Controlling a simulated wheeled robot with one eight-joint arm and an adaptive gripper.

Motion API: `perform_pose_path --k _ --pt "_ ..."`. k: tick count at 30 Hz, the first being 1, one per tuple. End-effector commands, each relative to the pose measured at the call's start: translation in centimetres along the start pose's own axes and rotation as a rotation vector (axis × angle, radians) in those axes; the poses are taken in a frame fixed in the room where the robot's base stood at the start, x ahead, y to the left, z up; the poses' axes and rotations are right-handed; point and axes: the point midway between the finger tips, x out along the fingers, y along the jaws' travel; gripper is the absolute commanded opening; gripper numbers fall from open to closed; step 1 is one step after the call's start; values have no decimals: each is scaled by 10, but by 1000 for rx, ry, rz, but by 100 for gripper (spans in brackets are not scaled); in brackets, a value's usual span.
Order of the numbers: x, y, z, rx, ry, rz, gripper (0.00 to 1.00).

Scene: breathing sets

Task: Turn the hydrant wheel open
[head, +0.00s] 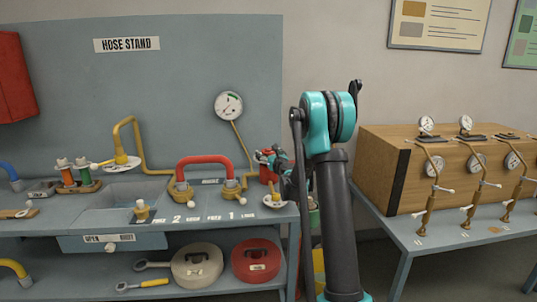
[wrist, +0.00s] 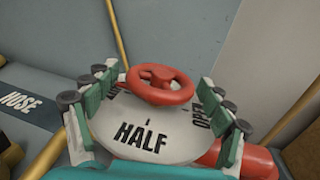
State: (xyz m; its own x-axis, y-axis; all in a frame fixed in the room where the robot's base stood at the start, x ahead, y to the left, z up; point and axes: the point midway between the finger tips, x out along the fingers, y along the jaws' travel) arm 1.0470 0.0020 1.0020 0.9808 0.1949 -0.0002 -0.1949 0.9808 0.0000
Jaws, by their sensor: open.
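The hydrant's red wheel (wrist: 161,86) sits in the middle of the wrist view, above a round pale dial (wrist: 148,142). The dial reads HALF at the near side and OPEN at the right; the word at the left is mostly hidden. In the head view my gripper (head: 272,157) is small at the hydrant, whose red body (head: 268,174) is partly hidden by my arm.
A hose stand bench (head: 130,208) carries a red hose (head: 204,161), a yellow pipe (head: 137,128) and a gauge (head: 228,106) left of the hydrant. A wooden cabinet (head: 372,168) with several gauges stands on a table at right. A red pipe (wrist: 256,162) runs beside the dial.

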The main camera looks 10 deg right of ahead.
Motion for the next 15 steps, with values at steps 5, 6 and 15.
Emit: perform_pose_path --k 5,6,15 --pt "0 0 0 0 0 0 67" --pt "0 0 0 0 0 0 62" --pt "0 0 0 0 0 0 31"
